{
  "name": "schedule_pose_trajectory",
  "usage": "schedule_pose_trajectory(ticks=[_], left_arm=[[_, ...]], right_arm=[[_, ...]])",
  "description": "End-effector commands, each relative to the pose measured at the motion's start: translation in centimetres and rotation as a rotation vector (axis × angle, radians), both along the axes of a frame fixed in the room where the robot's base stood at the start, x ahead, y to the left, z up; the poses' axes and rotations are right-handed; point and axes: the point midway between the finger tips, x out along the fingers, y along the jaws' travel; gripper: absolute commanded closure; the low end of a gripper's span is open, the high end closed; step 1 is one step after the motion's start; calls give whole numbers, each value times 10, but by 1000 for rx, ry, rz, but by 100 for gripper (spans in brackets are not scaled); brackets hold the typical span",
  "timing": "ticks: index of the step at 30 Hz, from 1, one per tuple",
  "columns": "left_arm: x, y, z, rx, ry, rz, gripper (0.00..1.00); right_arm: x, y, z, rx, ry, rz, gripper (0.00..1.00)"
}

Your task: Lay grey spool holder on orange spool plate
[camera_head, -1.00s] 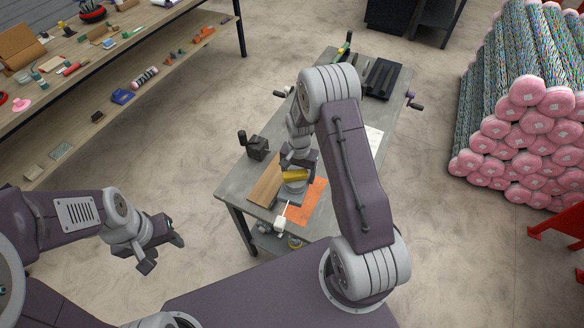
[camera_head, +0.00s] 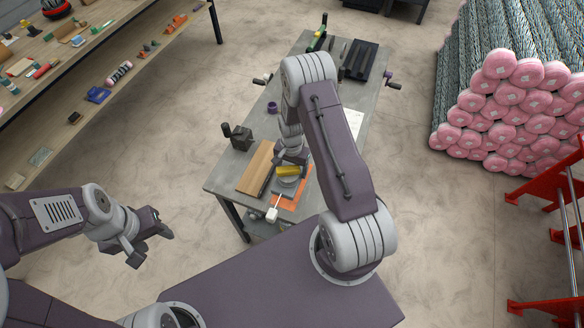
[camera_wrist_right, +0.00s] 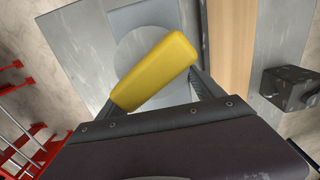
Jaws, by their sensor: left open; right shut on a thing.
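The grey spool holder (camera_wrist_right: 122,48) is a pale plate with a round disc, with a yellow part (camera_wrist_right: 155,72) across it in the right wrist view. In the head view the grey disc (camera_head: 287,181) sits under the yellow part (camera_head: 289,170), over the orange spool plate (camera_head: 299,195). Contact between holder and plate is unclear. My right gripper (camera_wrist_right: 152,80) is shut around the yellow part, its fingers at both ends. The orange plate is partly covered in the head view and hidden in the wrist view. My left gripper (camera_head: 152,245) is open and empty, away from the table.
The grey worktable (camera_head: 222,172) carries a wooden board (camera_head: 256,167), a dark clamp block (camera_head: 238,137) and a white-headed tool (camera_head: 272,213) at the front edge. A black ridged piece (camera_head: 360,60) lies at the far end. Pink-ended rolls (camera_head: 500,110) and a red rack (camera_head: 550,190) stand at right.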

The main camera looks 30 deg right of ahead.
Motion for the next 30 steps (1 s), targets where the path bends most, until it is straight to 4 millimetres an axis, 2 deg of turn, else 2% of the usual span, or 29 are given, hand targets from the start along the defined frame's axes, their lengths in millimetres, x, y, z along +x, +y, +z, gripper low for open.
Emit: schedule_pose_trajectory(ticks=[1, 6, 11, 30], left_arm=[[0, 0, -12, 0, 0, 0, 51], [0, 0, -33, 0, 0, 0, 51], [0, 0, -47, 0, 0, 0, 51], [0, 0, -48, 0, 0, 0, 51]], right_arm=[[0, 0, -13, 0, 0, 0, 83], [0, 0, -39, 0, 0, 0, 83], [0, 0, -55, 0, -1, 0, 83], [0, 0, -57, 0, 0, 0, 83]])
